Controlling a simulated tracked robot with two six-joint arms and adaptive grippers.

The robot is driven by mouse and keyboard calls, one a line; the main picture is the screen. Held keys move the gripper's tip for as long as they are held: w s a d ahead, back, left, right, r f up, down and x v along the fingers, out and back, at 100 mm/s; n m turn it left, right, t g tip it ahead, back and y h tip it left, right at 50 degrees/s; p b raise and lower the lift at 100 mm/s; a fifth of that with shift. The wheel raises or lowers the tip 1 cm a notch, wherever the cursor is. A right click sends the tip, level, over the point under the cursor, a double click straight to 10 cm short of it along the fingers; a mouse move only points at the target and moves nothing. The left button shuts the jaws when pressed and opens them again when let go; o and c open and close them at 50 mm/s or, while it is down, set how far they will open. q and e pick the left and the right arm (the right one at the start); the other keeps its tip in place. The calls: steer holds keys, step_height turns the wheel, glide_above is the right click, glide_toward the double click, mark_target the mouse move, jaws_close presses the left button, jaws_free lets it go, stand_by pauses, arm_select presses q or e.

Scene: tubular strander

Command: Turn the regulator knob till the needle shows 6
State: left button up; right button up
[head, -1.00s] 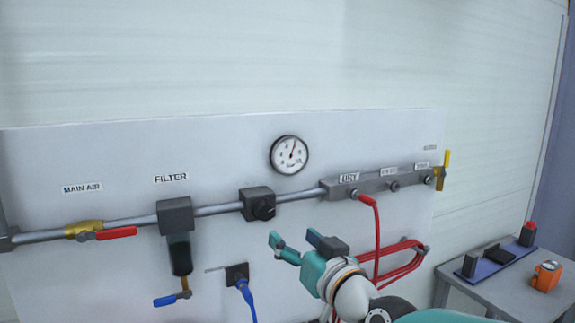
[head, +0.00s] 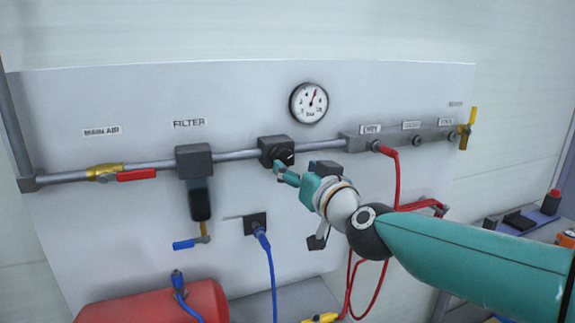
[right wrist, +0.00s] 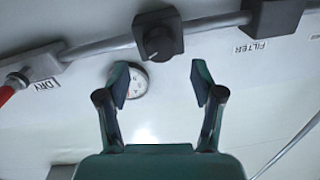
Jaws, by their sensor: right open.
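The regulator (head: 268,146) is a black block on the grey pipe, with a round black knob (head: 286,156) on its front. The knob also shows in the right wrist view (right wrist: 158,43), ahead of the fingers. My right gripper (head: 300,170) is open and empty, just in front of and slightly right of the knob. In the right wrist view its fingers (right wrist: 160,78) stand apart with the knob beyond their tips, not between them. The round white gauge (head: 309,102) sits above right; its needle points up and slightly right, numbers too small to read. My left gripper is not in view.
A filter (head: 194,163) hangs left of the regulator, and a red-handled main air valve (head: 135,175) is further left. A manifold (head: 398,141) with a red hose (head: 397,180) lies right. A blue hose (head: 266,245) hangs below. The panel around the gauge is clear.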

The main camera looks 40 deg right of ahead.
mark_target(286, 159)
steer(key=w, duration=0.2)
steer(key=w+d, duration=0.1)
steer(key=w, duration=0.2)
steer(key=shift+w, duration=0.25)
